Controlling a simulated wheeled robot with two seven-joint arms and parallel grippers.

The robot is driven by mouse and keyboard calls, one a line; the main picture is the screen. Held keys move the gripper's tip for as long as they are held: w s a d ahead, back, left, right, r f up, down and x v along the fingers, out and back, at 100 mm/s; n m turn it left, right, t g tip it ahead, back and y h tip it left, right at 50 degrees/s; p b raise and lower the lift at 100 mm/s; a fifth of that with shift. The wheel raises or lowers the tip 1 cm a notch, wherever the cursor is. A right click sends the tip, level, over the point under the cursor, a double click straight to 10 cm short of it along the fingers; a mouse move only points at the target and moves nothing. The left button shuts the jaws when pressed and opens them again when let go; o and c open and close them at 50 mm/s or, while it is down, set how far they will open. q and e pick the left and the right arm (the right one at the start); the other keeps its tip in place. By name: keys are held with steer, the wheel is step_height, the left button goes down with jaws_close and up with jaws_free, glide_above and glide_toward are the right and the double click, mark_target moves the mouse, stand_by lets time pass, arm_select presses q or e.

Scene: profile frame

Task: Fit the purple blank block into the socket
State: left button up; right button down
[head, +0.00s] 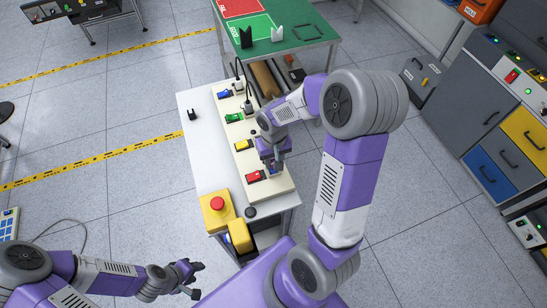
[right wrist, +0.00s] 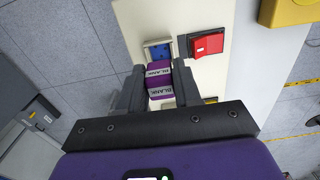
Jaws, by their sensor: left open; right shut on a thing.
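My right gripper (right wrist: 159,84) is shut on the purple blank block (right wrist: 160,80), which carries white "BLANK" labels. The block's far end is close to the socket (right wrist: 158,51), a small square opening with blue inside, set in the cream panel (right wrist: 145,20). I cannot tell whether block and panel touch. In the head view the right gripper (head: 274,160) is over the near part of the panel, beside the red switch (head: 255,176); it largely hides block and socket. My left gripper (head: 188,279) is open and empty, low at the left, away from the table.
The panel lies on a white table (head: 197,145) with blue, green and yellow switches along it. A red emergency button (head: 216,204) on a yellow box stands at its near left corner. A small black piece (head: 192,115) lies left of the panel. A green-topped table (head: 300,32) stands behind.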

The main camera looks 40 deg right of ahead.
steer(key=shift+f+b, duration=0.8)
steer(key=shift+f, duration=0.5)
steer(key=shift+f+b, duration=0.8)
stand_by(0.6)
steer(key=c, duration=0.7)
jaws_free()
step_height(320, 180, up, 7)
steer(key=shift+f+p, duration=0.15)
steer(key=shift+p, duration=0.7)
steer(key=shift+r, duration=0.45)
